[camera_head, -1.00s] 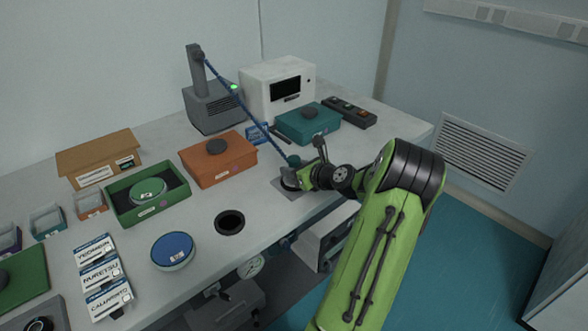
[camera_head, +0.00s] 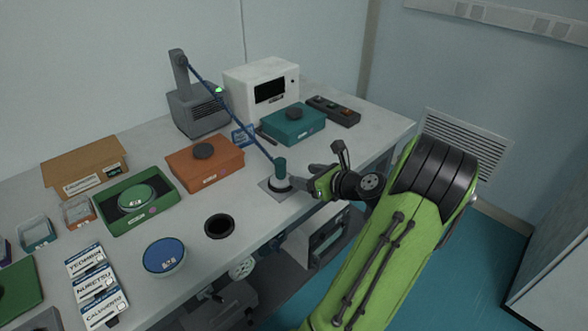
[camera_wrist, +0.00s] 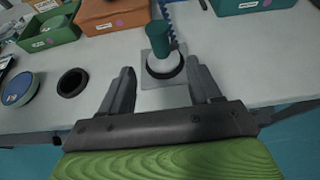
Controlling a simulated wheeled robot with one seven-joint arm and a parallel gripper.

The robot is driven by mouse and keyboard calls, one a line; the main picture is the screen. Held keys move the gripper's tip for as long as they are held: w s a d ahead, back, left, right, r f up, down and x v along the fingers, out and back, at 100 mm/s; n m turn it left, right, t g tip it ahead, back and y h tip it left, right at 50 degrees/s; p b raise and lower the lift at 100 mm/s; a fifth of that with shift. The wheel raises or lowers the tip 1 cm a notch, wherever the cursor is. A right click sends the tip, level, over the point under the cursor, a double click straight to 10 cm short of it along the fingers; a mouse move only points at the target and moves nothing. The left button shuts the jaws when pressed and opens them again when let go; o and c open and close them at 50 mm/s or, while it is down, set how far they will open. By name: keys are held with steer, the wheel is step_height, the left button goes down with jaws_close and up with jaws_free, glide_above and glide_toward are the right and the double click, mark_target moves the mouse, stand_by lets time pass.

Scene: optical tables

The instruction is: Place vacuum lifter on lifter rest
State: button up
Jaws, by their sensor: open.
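The vacuum lifter (camera_head: 281,168) has a teal cylindrical handle and a pale round base, and a blue hose runs from it up to the grey pump unit. It stands upright on the lifter rest (camera_head: 268,191), a flat grey plate near the table's front edge. In the wrist view the lifter (camera_wrist: 159,42) sits beyond the fingertips, with the rest (camera_wrist: 149,84) under it. My gripper (camera_head: 303,180) is open and empty, just right of the lifter. The wrist view shows its two fingers (camera_wrist: 162,78) spread apart with nothing between them. They appear clear of the handle.
A grey pump unit (camera_head: 198,108) with a green light stands at the back. Orange (camera_head: 205,167), teal (camera_head: 292,127) and green (camera_head: 137,211) boxes surround the work area. A black-rimmed hole (camera_head: 219,227) and a blue-topped round dish (camera_head: 164,256) are to the left.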

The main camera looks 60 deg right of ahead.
steer(key=w+a+r+n+g+y, duration=0.2)
steer(key=w+a+n+g, duration=0.15)
steer(key=a+n, duration=0.75)
steer(key=w+a+r+n+g+y, duration=0.15)
steer(key=w+a+n, duration=0.5)
steer(key=a, duration=0.65)
steer(key=s+a+r+n+g, duration=0.1)
steer(key=s+a+r+n, duration=0.1)
steer(key=s+a+n, duration=0.5)
steer(key=s+a+r+n+g, duration=0.1)
steer(key=s+a+r+n, duration=0.1)
steer(key=s+a+n, duration=0.5)
steer(key=s+n, duration=0.3)
steer(key=n, duration=0.4)
steer(key=shift+r, duration=0.25)
steer(key=shift+a+h, duration=0.1)
steer(key=shift+h, duration=0.15)
